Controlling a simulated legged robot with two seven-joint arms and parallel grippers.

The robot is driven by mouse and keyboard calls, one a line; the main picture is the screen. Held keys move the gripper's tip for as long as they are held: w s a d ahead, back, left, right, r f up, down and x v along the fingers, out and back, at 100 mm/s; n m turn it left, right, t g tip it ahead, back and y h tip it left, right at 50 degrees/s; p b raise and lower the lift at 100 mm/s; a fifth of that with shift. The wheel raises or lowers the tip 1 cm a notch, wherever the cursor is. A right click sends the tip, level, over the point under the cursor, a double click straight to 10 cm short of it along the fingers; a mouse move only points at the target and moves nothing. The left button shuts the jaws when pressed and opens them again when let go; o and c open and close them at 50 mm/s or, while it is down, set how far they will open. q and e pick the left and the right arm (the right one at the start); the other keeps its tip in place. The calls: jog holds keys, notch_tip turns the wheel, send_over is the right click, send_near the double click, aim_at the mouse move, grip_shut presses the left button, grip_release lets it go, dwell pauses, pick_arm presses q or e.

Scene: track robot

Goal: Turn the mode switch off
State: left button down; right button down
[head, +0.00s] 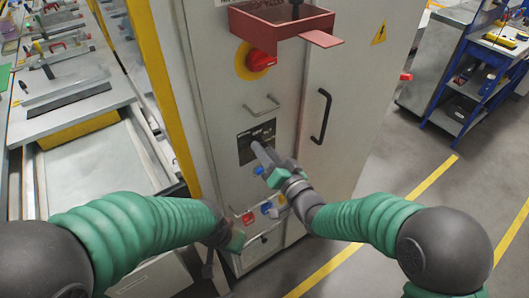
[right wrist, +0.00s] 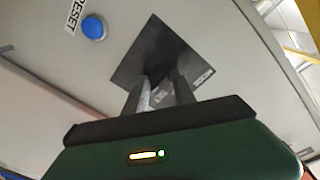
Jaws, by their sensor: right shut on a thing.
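The mode switch sits on a dark square plate (head: 262,131) on the front of a grey cabinet; the plate also shows in the right wrist view (right wrist: 152,45). My right gripper (head: 257,149) is at this plate, its fingers pointing into it. In the right wrist view my right gripper (right wrist: 160,88) is shut on the switch knob, which is mostly hidden between the fingers. Which way the knob points cannot be told. My left gripper (head: 236,240) is low at the cabinet's lower left, with its fingers not clear.
A red rotary switch on yellow (head: 260,61) and a red tray (head: 275,25) are above the plate. A blue reset button (right wrist: 93,27) is beside it. A black door handle (head: 322,115) is to the right. A workbench (head: 75,95) stands left.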

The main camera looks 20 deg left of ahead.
jog(key=shift+f+n+g+y+b, duration=0.15)
jog(key=shift+n+y+b, duration=0.1)
jog(key=shift+n+b, duration=2.85)
jog(key=shift+f+n+g+y+b, duration=0.1)
jog(key=shift+f+n+y+b, duration=0.15)
jog(key=shift+n+b, duration=2.9)
jog(key=shift+f+n+g+y+b, duration=0.1)
jog(key=shift+n+y+b, duration=0.2)
jog(key=shift+n+b, duration=2.8)
jog(key=shift+n+p, duration=0.55)
jog(key=shift+n, duration=0.1)
jog(key=c, duration=1.4)
grip_release()
jog(key=o, duration=0.3)
jog(key=shift+r, duration=0.25)
jog(key=p+v, duration=0.1)
jog(key=v, duration=1.6)
jog(key=shift+w+f+p, duration=0.1)
jog(key=shift+p, duration=0.3)
